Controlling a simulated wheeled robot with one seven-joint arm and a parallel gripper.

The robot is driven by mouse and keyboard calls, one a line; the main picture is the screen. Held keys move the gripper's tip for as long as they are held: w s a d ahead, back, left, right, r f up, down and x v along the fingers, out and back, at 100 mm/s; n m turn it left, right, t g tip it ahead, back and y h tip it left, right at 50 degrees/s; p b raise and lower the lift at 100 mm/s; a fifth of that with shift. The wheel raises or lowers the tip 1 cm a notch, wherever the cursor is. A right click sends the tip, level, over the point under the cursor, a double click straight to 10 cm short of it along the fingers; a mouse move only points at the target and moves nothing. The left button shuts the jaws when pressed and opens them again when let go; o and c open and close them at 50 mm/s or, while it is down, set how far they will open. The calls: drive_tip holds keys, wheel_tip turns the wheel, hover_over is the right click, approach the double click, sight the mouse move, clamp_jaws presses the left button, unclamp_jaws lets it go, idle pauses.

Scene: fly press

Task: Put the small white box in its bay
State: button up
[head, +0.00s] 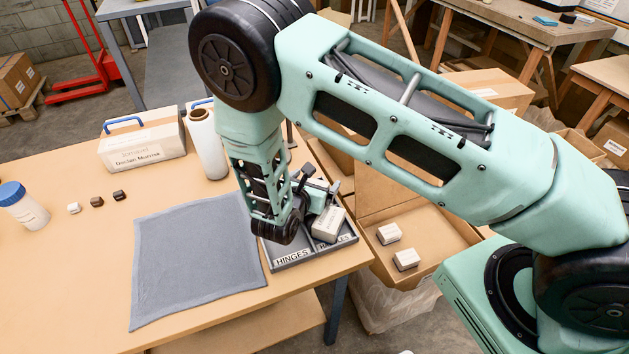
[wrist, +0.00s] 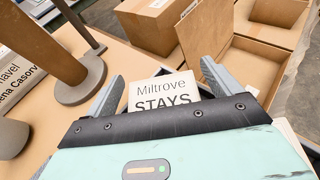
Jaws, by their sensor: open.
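The small white box (head: 328,224) is at the right part of a grey divided tray (head: 303,260) on the table. In the wrist view the box (wrist: 160,92) shows the print "Miltrove STAYS". My gripper (head: 318,203) is open over the box. In the wrist view its two grey fingers (wrist: 164,88) stand apart, one on each side of the box. The tray's front left label reads "HINGES"; the label to its right is partly hidden by the box. I cannot tell whether the box lies flat on the bay floor or leans on a divider.
A grey cloth (head: 197,262) lies left of the tray. A white roll (head: 207,145) and a blue-handled box (head: 142,144) stand behind. An open carton (head: 430,235) right of the table holds two small white boxes (head: 389,233). A blue-capped jar (head: 22,206) is far left.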

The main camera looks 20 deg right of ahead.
drive_tip(key=shift+s+p, duration=0.15)
drive_tip(key=shift+p, duration=0.5)
drive_tip(key=b+v, duration=0.1)
drive_tip(key=v, duration=0.4)
drive_tip(key=b+v, duration=0.2)
drive_tip(key=v, duration=0.4)
drive_tip(key=shift+a+r, duration=0.2)
drive_tip(key=shift+r, duration=0.15)
drive_tip(key=s+r+m+g+y, duration=0.9)
drive_tip(key=s+r+m, duration=0.8)
drive_tip(key=s+m, duration=0.2)
drive_tip(key=shift+s+r+g+y, duration=0.25)
drive_tip(key=shift+s+g+y, duration=0.05)
drive_tip(key=shift+s+y, duration=0.35)
drive_tip(key=shift+c, duration=0.3)
